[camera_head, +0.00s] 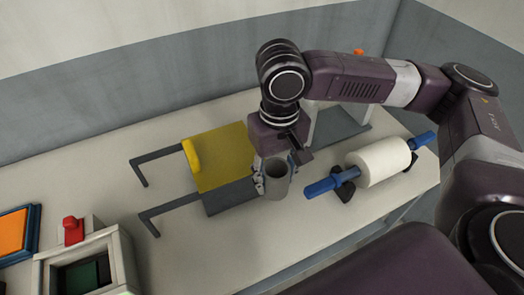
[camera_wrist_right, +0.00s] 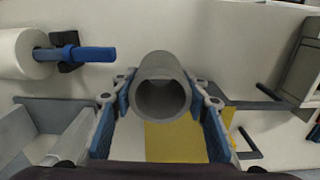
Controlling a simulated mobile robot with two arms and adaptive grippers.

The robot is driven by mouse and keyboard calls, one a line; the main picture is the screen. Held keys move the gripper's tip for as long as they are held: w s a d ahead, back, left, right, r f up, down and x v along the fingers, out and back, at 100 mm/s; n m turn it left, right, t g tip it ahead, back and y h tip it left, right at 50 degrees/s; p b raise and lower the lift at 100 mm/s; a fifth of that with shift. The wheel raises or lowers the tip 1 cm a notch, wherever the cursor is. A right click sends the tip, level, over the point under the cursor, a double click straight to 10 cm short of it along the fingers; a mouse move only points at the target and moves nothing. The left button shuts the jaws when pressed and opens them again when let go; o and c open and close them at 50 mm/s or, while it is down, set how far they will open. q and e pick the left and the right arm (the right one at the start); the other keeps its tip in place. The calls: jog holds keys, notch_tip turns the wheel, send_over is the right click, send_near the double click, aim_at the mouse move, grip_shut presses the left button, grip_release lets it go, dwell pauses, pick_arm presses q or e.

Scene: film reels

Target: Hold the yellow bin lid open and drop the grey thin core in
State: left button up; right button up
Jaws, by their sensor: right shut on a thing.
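The grey thin core (camera_head: 276,182) is a hollow tube. My right gripper (camera_head: 274,177) is shut on it and holds it near the right edge of the yellow bin lid (camera_head: 225,160). In the right wrist view the core (camera_wrist_right: 164,88) sits between the two blue finger pads, its open end facing the camera. The yellow lid (camera_wrist_right: 175,143) shows beyond it there. The lid looks like a flat panel with a raised yellow edge at its left; I cannot tell whether it is ajar. My left gripper is out of view.
A white roll (camera_head: 380,161) on a blue-ended spindle stands right of the core. Dark bar brackets (camera_head: 160,156) stick out left of the lid. A framed box (camera_head: 88,265) with a red knob stands front left. The white counter front of the lid is clear.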

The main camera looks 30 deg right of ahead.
jog(key=w+d+r+m, duration=0.2)
jog(key=w+d+m, duration=0.1)
jog(key=w+d, duration=0.4)
jog(key=w+d+r+m, duration=0.2)
jog(key=w+d+r, duration=0.1)
jog(key=w+d, duration=0.5)
jog(key=w, duration=0.3)
jog(key=shift+r+m, duration=0.3)
jog(key=shift+m, duration=0.1)
